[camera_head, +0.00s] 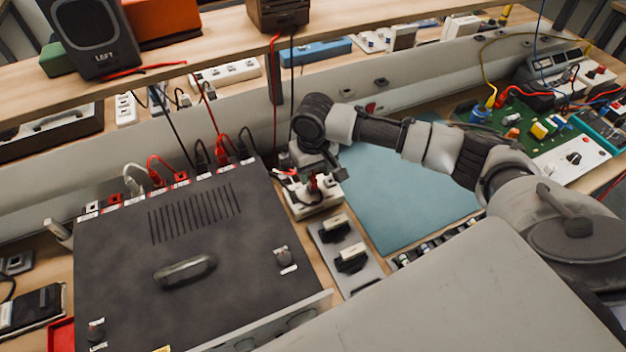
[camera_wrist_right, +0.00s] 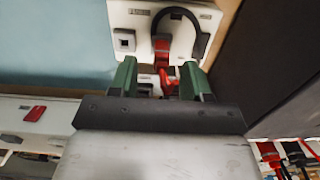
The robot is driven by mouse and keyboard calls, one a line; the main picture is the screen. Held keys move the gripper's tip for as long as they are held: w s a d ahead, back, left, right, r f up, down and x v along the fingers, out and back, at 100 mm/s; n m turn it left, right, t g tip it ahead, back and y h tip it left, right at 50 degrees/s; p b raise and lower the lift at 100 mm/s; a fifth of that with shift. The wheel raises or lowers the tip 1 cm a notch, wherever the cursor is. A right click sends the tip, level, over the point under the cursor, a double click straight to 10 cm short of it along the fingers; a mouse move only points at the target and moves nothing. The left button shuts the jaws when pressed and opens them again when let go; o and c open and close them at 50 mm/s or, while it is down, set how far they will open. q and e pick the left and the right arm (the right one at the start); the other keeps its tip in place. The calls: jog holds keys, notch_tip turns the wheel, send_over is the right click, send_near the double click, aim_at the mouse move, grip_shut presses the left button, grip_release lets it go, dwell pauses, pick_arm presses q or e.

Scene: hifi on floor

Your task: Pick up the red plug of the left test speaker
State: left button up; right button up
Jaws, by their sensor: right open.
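Red plug parts (camera_wrist_right: 162,48) show in the right wrist view, on a white panel (camera_wrist_right: 125,15) with a black cable looped beside them. A second red piece (camera_wrist_right: 170,82) lies lower, between the fingers. My right gripper (camera_wrist_right: 160,68) has two green fingers spread apart, one on each side of the red parts, with no visible grip on them. In the head view my right gripper (camera_head: 317,172) points down over a small white block (camera_head: 315,203) with red on it, right of the black amplifier. The wrist partly hides the plug there. My left gripper is out of view.
The dark amplifier (camera_head: 215,255) with red and black plugs along its back edge stands close left. A teal mat (camera_head: 405,190) lies right. A speaker marked LEFT (camera_head: 88,35) is on the shelf. A green circuit board (camera_head: 535,130) is at far right.

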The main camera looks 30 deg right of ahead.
aim_at(313, 184)
jog(key=shift+f, duration=1.35)
grip_shut()
jog(key=shift+r, duration=0.15)
